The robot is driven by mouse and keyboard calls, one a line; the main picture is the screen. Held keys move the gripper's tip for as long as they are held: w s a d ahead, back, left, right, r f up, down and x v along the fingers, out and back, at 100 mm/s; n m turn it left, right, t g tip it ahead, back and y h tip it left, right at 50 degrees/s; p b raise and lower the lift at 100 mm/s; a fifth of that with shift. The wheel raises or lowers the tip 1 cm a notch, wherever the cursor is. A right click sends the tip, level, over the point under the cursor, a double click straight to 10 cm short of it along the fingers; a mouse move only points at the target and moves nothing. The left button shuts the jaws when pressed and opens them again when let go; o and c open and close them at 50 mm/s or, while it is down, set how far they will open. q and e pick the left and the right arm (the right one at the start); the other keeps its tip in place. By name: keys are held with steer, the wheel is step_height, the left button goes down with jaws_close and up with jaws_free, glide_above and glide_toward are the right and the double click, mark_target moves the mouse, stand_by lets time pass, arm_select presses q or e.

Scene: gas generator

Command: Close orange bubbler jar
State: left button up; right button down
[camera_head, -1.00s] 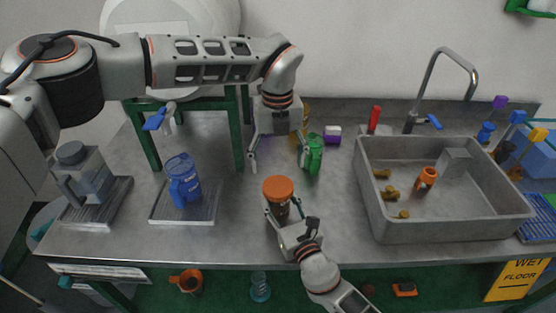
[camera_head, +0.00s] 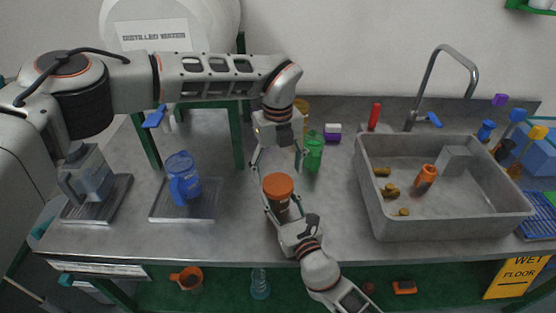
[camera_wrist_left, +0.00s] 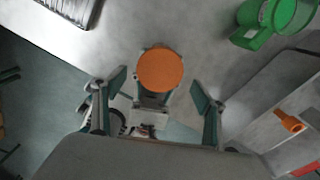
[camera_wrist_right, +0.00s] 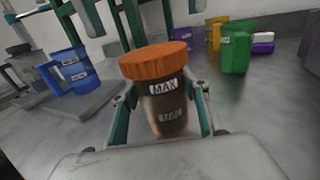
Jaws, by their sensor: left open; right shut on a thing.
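The orange bubbler jar (camera_head: 281,208) stands upright on the bench top, with a brown body and labels reading MAX in the right wrist view (camera_wrist_right: 170,118). Its orange lid (camera_head: 278,186) sits on top and also shows from above in the left wrist view (camera_wrist_left: 160,70). My right gripper (camera_head: 283,212) is shut on the jar body from the front, a finger on each side. My left gripper (camera_head: 279,170) is open just behind and above the lid, its fingers (camera_wrist_left: 158,97) apart on either side and not touching it. Whether the lid is fully seated cannot be told.
A green jug (camera_head: 313,152) stands behind the jar. A blue jug (camera_head: 183,180) stands on a plate to the left. The steel sink (camera_head: 376,215) with several loose parts is at right. The bench front is clear.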

mark_target(278, 183)
arm_select(q)
steer(key=shift+f, duration=2.05)
steer(key=c, duration=1.1)
steer(key=m, duration=0.7)
steer(key=shift+m, duration=0.3)
steer(key=m, duration=0.3)
steer(key=shift+m, duration=0.3)
steer(key=m, duration=0.3)
steer(key=shift+m, duration=0.3)
steer(key=o, duration=1.3)
